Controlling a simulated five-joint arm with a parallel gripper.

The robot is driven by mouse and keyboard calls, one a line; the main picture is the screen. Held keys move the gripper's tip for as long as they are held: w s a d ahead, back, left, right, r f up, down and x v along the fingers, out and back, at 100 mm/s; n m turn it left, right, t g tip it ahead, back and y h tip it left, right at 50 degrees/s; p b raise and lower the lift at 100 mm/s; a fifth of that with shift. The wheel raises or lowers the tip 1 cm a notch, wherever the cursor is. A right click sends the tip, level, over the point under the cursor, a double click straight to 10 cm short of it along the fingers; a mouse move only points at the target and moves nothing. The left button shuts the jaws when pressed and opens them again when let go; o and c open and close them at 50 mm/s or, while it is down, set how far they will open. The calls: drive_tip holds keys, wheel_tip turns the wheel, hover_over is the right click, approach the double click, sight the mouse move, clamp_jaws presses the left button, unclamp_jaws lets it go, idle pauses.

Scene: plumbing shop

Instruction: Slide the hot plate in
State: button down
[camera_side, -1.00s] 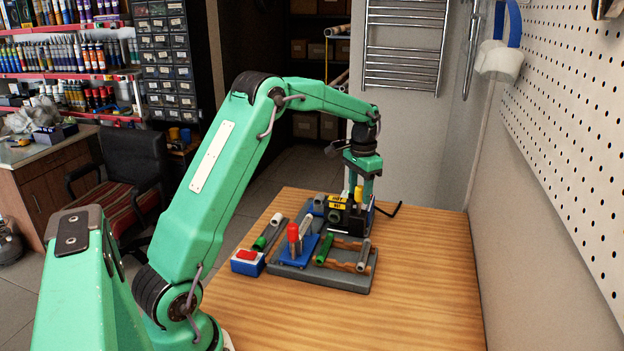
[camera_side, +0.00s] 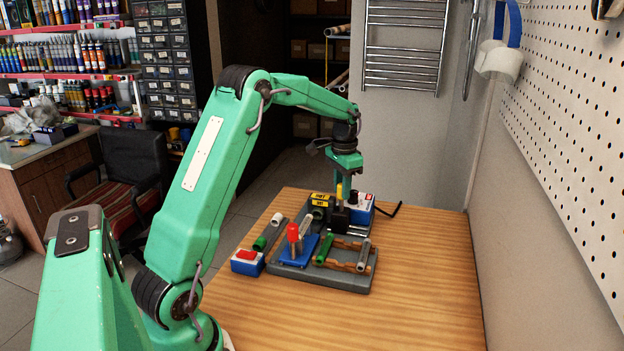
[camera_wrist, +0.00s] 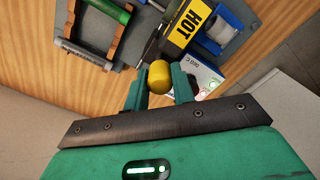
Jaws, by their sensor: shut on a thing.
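The hot plate (camera_side: 319,204) is a dark block with a yellow HOT label, at the back of the grey base; the label (camera_wrist: 192,22) also shows in the wrist view. A yellow knob (camera_wrist: 160,76) on a black upright (camera_side: 340,216) stands just right of it. My gripper (camera_side: 343,189) is shut on the knob from above, one green finger on each side of it in the wrist view (camera_wrist: 160,84). The hot plate's underside and its contact with the base are hidden.
The grey base (camera_side: 322,279) carries a red-topped blue fixture (camera_side: 293,246) and a rack with green and grey pipes (camera_side: 325,249). A blue-white box (camera_side: 366,204) stands behind right, a red-button box (camera_side: 248,262) at front left. The wooden table's right side is clear.

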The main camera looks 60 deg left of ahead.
sight(334, 199)
drive_tip(key=shift+s+a, duration=0.75)
drive_tip(key=shift+a, duration=0.05)
drive_tip(key=c, duration=1.2)
unclamp_jaws()
drive_tip(key=shift+o, duration=0.2)
drive_tip(key=shift+r, duration=0.1)
drive_tip(key=shift+r, duration=0.15)
wheel_tip(334, 199, up, 7)
drive_tip(key=shift+r, duration=0.2)
drive_tip(key=shift+d, duration=0.1)
